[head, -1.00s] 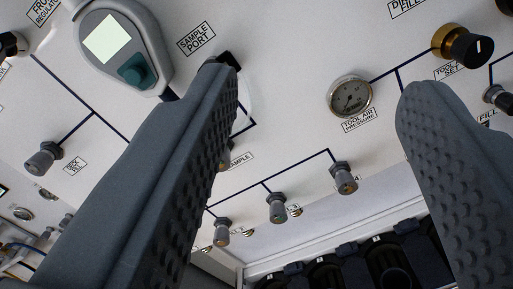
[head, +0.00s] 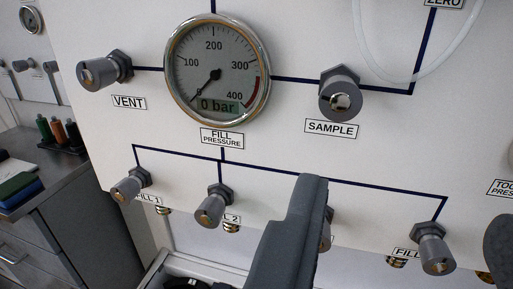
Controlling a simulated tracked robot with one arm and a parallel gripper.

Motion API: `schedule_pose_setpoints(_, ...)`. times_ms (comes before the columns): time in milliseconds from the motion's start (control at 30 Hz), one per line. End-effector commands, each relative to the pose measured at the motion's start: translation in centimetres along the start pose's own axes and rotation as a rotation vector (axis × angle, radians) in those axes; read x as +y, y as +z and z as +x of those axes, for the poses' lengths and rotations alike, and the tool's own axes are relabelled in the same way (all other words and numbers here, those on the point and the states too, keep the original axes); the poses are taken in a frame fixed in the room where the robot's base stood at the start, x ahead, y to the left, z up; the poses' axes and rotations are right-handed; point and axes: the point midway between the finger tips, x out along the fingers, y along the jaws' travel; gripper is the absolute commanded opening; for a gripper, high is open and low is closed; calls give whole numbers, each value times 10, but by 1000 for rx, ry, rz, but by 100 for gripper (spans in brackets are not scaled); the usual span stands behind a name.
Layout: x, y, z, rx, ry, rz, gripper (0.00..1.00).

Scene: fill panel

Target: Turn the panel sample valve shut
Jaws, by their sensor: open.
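The sample valve (head: 340,95) is a grey knob with a dark hexagonal collar, on the white panel above its SAMPLE label (head: 331,128). It is in plain view, right of the fill pressure gauge (head: 217,72). My gripper (head: 405,204) is open and empty. Its left finger stands below the sample valve, and only a bit of its right finger shows at the right edge. The valve is up and left of the space between the fingers, and neither finger appears to touch it.
The vent valve (head: 104,72) is left of the gauge, which reads 0 bar. Fill valves line the lower panel, including FILL 1 (head: 131,185) and FILL 2 (head: 214,206); another is partly behind my left finger. A clear hose (head: 385,70) loops at the upper right.

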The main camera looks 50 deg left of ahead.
Motion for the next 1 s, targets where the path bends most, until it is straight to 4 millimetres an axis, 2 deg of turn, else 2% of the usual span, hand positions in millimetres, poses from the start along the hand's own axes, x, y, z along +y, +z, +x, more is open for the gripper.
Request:
schedule_pose_setpoints(100, -18, 7, 2, -8, -17, -45, 51)
schedule_pose_setpoints(200, -23, 10, 4, -12, -24, -59, 51)
schedule_pose_setpoints(467, -23, 8, 17, -13, -25, -58, 51)
schedule_pose_setpoints(1000, -23, 7, 58, -10, -23, -57, 51)
